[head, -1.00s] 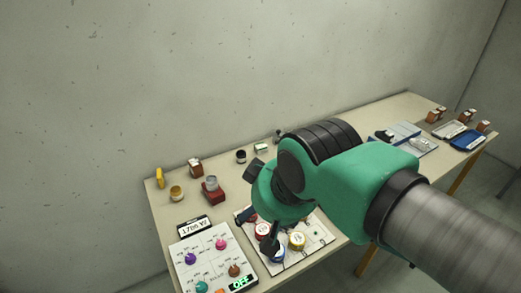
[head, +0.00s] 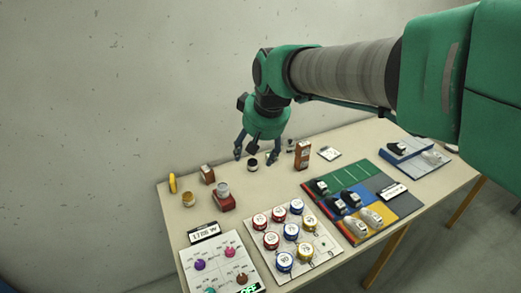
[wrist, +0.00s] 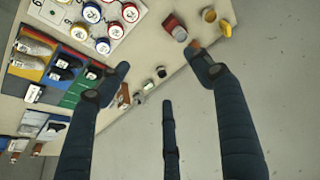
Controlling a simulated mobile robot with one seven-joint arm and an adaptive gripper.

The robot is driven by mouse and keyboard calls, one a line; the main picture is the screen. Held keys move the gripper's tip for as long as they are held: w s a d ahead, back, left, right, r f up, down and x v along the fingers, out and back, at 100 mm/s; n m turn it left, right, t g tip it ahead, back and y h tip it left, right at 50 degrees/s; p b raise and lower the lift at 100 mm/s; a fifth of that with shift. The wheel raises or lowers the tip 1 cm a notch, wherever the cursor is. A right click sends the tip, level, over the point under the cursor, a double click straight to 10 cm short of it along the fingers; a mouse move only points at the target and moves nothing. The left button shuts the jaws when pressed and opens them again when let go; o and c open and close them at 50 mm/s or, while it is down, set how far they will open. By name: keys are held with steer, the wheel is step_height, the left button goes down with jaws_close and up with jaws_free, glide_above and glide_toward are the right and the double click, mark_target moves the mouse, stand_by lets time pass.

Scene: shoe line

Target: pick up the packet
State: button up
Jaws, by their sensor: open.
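My gripper (head: 256,156) is open and empty, pointing down near the table's back edge, over a small dark jar (head: 252,165). In the wrist view its fingers (wrist: 163,68) are spread, with the dark jar (wrist: 161,72) between them. Two brown, box-like packets stand upright along the back; I cannot tell which one is meant. One packet (head: 303,155) with a pale label is right of the gripper; the other (head: 207,175) is left of it. In the wrist view the first packet (wrist: 124,94) is beside the left finger; the right finger partly hides the other.
A red box with a jar on it (head: 224,201), a yellow-lidded jar (head: 188,199) and a yellow item (head: 172,184) stand at left. In front are a board of round tins (head: 330,244), a knob panel (head: 191,282) and a coloured shoe mat (head: 408,203). The wall is close behind.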

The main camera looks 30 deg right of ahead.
steer(key=w+d+f+p, duration=0.1)
steer(key=w+d+f, duration=0.2)
steer(key=w+d, duration=0.5)
steer(key=w+d+f+p, duration=0.2)
steer(key=w+d+f, duration=0.2)
steer(key=w, duration=0.8)
steer(key=w+d+f+g+p, duration=0.1)
steer(key=w+d+f+p, duration=0.1)
steer(key=w+d+f, duration=1.1)
step_height(320, 180, down, 4)
steer(key=shift+d+r+m, duration=0.1)
steer(key=shift+d+m, duration=0.2)
steer(key=shift+d, duration=0.85)
steer(key=shift+f, duration=0.2)
steer(key=shift+b+x, duration=0.8)
steer(key=shift+x, duration=3.35)
steer(key=shift+s+f, duration=0.1)
steer(key=shift+f, duration=0.05)
steer(key=shift+a+b+x, duration=0.2)
steer(key=shift+b+x, duration=0.6)
steer(key=shift+x, duration=1.7)
